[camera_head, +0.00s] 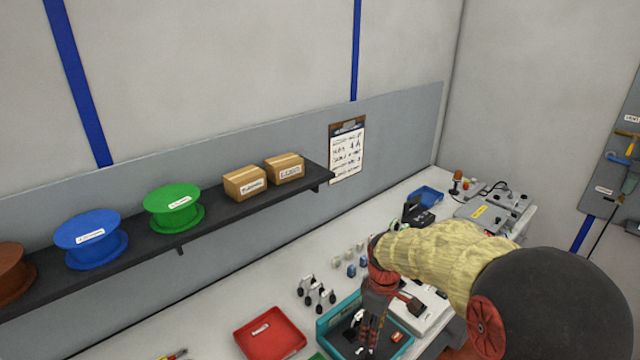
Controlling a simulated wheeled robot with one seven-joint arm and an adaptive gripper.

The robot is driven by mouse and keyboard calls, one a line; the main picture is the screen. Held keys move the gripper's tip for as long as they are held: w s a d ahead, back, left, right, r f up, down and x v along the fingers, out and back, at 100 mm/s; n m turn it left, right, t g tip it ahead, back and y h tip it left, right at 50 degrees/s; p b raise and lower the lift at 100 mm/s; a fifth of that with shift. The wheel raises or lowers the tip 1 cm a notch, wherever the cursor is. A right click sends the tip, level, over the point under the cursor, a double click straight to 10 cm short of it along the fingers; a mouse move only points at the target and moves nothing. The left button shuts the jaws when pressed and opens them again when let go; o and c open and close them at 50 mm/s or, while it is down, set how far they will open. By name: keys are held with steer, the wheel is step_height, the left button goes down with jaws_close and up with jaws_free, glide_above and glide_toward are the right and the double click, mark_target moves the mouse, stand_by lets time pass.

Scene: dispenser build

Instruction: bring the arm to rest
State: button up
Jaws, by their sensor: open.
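My gripper (370,333) points down over the teal tray (326,325) at the lower middle of the head view. Its red and dark fingers are apart, and I see nothing held between them. Small dark and light parts lie in the tray, partly hidden behind the gripper. My arm, with a yellow sleeve, reaches in from the lower right and hides part of the bench behind it.
A red tray (270,336) lies left of the teal tray. Black-and-white parts (316,292) and small blocks (351,268) stand behind. A blue bin (427,196) and grey devices (486,214) are further back. A shelf (150,250) with spools and boxes overhangs the left.

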steer(key=s+r+m+t+b, duration=0.2)
steer(key=s+r+m, duration=0.3)
steer(key=s, duration=0.6)
steer(key=s+r+m+t+b, duration=0.3)
steer(key=s+r, duration=0.5)
steer(key=s, duration=0.3)
steer(key=shift+s+r+m+t+b, duration=0.2)
steer(key=shift+r+m+t+b, duration=0.1)
steer(key=shift+m+b, duration=0.6)
